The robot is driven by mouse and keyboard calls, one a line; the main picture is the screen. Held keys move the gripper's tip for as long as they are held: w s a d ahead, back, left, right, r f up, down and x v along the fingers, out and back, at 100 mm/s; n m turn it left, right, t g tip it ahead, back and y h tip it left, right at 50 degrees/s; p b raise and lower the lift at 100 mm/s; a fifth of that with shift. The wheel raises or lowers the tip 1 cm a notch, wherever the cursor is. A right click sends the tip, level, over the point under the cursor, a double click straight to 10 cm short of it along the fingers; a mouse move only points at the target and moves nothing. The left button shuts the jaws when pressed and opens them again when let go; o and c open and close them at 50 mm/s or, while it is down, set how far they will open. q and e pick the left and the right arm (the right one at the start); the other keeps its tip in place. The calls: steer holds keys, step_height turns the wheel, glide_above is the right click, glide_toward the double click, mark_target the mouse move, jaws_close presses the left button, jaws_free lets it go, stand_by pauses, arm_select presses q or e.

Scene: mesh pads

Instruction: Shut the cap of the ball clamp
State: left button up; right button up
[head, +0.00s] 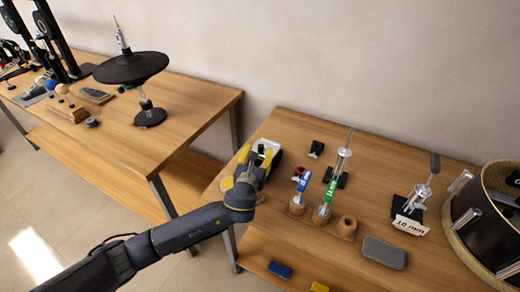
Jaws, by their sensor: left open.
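My left gripper (254,166) is at the left part of the right-hand table, with its fingers apart. Right under and behind it lies a pale grey device (274,146), partly hidden by the gripper. I cannot tell for sure whether this is the ball clamp, or whether the gripper touches it. The cap cannot be made out. A silver clamp-like stand (423,190) with a white "10 mm" label stands at the right of the table. My right gripper is not in view.
A grey block (384,253) lies in front. A drum (490,225) fills the right edge. The left table holds a black disc on a stand (131,68).

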arm_select(q)
steer(key=f+v, duration=0.1)
steer(key=v, duration=0.7)
steer(key=shift+s+a+r, duration=0.15)
steer(key=shift+s+r, duration=0.3)
steer(key=shift+r, duration=0.1)
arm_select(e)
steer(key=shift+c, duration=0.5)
